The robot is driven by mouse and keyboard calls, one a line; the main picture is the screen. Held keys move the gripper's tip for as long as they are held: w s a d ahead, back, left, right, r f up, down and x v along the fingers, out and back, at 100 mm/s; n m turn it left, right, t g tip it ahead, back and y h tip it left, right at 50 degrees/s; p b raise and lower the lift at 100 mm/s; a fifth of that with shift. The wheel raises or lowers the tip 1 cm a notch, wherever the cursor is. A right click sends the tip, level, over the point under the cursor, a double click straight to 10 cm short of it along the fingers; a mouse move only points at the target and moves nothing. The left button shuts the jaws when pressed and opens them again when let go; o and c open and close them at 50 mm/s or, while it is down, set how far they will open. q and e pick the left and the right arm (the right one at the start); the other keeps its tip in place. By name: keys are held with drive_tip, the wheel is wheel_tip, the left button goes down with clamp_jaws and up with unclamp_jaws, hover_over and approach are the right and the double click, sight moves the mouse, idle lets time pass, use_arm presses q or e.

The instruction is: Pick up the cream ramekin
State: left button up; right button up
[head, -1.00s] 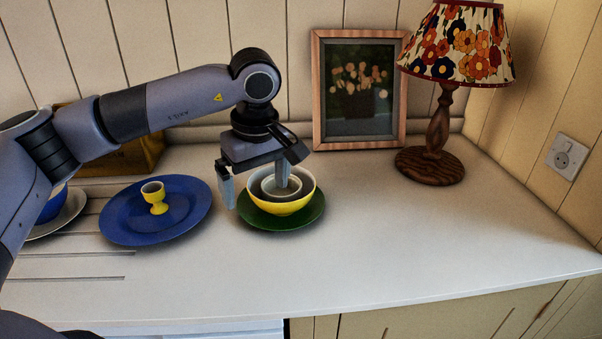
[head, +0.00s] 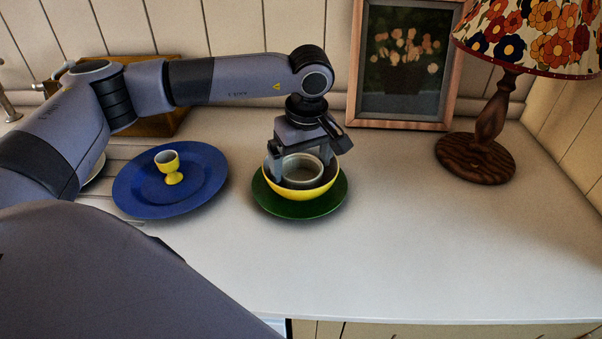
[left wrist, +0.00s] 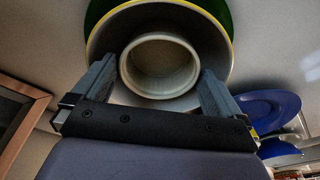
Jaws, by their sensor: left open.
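The cream ramekin (head: 302,168) stands inside a yellow bowl (head: 303,194), which rests on a green plate (head: 268,203). My left gripper (head: 302,163) is open, pointing down into the bowl, with its fingers on either side of the ramekin. In the left wrist view the ramekin (left wrist: 160,68) lies between the two fingers of my left gripper (left wrist: 158,85), and the bowl's rim (left wrist: 92,37) surrounds them. A small gap seems to remain beside the fingers; contact is hard to tell. My right gripper is not in view.
A blue plate (head: 205,190) with a yellow egg cup (head: 170,170) stands to the left. A picture frame (head: 403,65) and a lamp (head: 487,140) stand behind and to the right. A wooden box (head: 160,122) is behind my arm. The counter's front right is clear.

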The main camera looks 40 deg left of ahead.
use_arm(q)
drive_tip(key=shift+f, duration=0.35)
drive_tip(key=c, duration=0.8)
drive_tip(key=shift+w+r, duration=0.1)
wheel_tip(320, 180, up, 20)
drive_tip(key=shift+f, duration=0.1)
